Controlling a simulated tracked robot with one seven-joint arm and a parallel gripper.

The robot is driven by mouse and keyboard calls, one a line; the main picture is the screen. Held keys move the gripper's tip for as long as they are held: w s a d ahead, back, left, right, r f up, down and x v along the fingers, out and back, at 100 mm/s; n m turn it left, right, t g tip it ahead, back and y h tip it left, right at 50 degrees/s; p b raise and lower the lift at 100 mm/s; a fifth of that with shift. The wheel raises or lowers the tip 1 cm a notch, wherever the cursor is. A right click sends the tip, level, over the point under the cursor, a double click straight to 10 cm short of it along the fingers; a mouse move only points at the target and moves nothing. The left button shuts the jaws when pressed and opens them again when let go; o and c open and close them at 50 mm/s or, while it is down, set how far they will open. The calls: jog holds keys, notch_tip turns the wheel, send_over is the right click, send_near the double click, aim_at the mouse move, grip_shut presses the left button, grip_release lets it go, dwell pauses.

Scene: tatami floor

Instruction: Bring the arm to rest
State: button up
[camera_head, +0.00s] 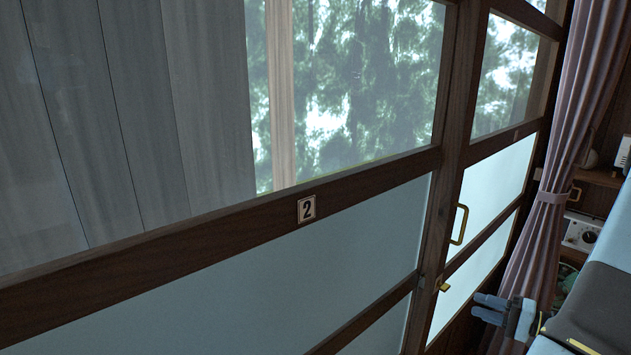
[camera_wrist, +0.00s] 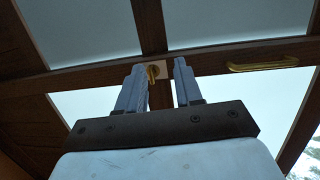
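My arm (camera_head: 590,300) comes in from the right edge in the head camera view, pale blue and dark grey. My gripper (camera_head: 476,306) is at its end, beside the wooden window frame and to the lower right of a small brass latch (camera_head: 445,287). In the wrist view my gripper (camera_wrist: 160,75) shows two blue-grey fingers with a gap between them and nothing held. The brass latch (camera_wrist: 153,72) shows beyond that gap, apart from the fingers as far as I can tell.
A sliding window (camera_head: 370,175) with wooden rails and a "2" plate (camera_head: 307,208) fills most of the head view. A brass handle (camera_head: 460,225) is on the right panel; it also shows in the wrist view (camera_wrist: 262,65). A pink curtain (camera_head: 550,200) hangs close behind my gripper.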

jog(key=s+a+r+n+g+h, duration=0.2)
jog(key=a+r+n+g, duration=0.1)
jog(key=a+r+g, duration=0.4)
jog(key=s+a+r+n+g+h, duration=0.2)
jog(key=a+r+n+g, duration=0.15)
jog(key=a+r, duration=0.55)
jog(key=s+a+r+n+t+h, duration=0.1)
jog(key=s+a+r+t+h, duration=0.1)
jog(key=r, duration=0.5)
jog(key=s+a+r+t+h, duration=0.3)
jog(key=s+r+h, duration=0.3)
jog(key=s+r, duration=0.2)
jog(key=shift+s+a+r+n+h, duration=0.2)
jog(key=shift+s+a+n+h, duration=0.2)
jog(key=shift+a, duration=0.1)
